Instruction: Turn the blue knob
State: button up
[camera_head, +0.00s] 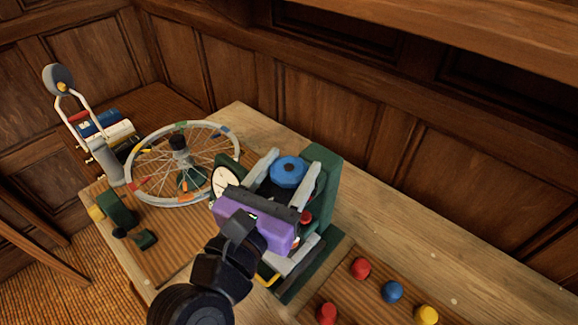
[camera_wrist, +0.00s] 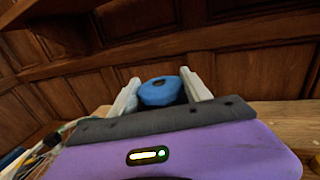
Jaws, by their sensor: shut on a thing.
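The blue knob (camera_head: 288,172) sits on top of a dark green device (camera_head: 322,165) on the wooden table. My gripper (camera_head: 290,175) has a purple body and two pale fingers, which stand on either side of the knob. In the wrist view, the blue knob (camera_wrist: 162,91) lies between the fingertips of my gripper (camera_wrist: 161,88), and the jaws are shut on it. The knob's lower part is hidden behind the gripper body.
A spoked wheel (camera_head: 140,192) with coloured clips stands left of the device. A white dial (camera_head: 224,181) is at the device's left side. Red, blue and yellow knobs (camera_head: 392,291) sit on a board at the front right. The table's back right is clear.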

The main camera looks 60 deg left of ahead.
jog(key=shift+r, duration=0.1)
jog(key=m+h+p, duration=0.1)
jog(key=t+h+p, duration=0.1)
jog(key=shift+a+r+m+h, duration=0.1)
jog(key=shift+r+m+h, duration=0.1)
jog(key=shift+m+h, duration=0.15)
jog(key=m+t+h+p, duration=0.1)
jog(key=m+h, duration=0.1)
jog(key=m+h+p, duration=0.1)
jog(key=h+p, duration=0.1)
jog(key=h, duration=0.1)
jog(key=shift+m+t, duration=0.35)
jog(key=shift+t, duration=0.05)
jog(key=m+h, duration=0.2)
jog(key=h, duration=0.2)
jog(key=shift+f+m+p, duration=0.1)
jog(key=shift+m+p, duration=0.2)
jog(key=shift+p, duration=0.05)
jog(key=shift+f+m+g+h, duration=0.15)
jog(key=shift+m+g+h, duration=0.35)
jog(key=shift+m+h, duration=1.45)
jog(key=shift+n+h, duration=0.35)
jog(key=shift+h, duration=0.25)
jog(key=o, duration=1.4)
jog(key=shift+c, duration=0.2)
